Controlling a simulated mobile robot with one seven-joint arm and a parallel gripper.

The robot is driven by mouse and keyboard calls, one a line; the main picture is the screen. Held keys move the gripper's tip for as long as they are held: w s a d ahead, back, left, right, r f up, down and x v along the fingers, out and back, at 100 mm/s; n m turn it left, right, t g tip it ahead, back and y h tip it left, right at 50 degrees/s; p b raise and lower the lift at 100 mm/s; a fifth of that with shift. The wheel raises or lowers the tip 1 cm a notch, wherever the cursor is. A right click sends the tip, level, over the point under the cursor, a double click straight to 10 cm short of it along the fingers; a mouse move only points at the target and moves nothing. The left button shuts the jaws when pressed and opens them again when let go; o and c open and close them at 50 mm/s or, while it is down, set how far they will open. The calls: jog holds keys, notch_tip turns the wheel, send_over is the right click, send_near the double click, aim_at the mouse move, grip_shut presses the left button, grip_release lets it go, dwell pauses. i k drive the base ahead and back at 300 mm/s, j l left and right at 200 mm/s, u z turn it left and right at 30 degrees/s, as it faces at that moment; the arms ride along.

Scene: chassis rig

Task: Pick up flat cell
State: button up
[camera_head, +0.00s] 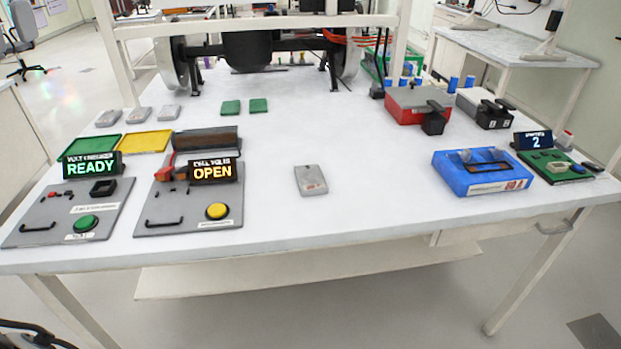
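A flat grey cell (311,181) lies alone on the white table, just right of the front middle. Three similar small grey flat pieces lie in a row at the back left: one at the left (107,118), one in the middle (138,114) and one at the right (170,112). I cannot tell whether they are the same kind of cell. My gripper does not show in this view.
A grey station reading READY (100,220) and one reading OPEN (195,215) stand at the left. Green (95,146) and yellow (146,141) trays lie behind. A blue case (480,177) and red box (408,108) stand right. The table around the lone cell is clear.

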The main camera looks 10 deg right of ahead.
aim_at(310, 179)
jog(key=u, duration=0.4)
jog(key=i+l+u, duration=0.1)
jog(key=l+u, duration=0.2)
jog(key=l, duration=0.2)
jog(key=l+u, duration=0.3)
jog(key=l, duration=0.15)
jog(key=l+u, duration=0.2)
jog(key=l, duration=1.6)
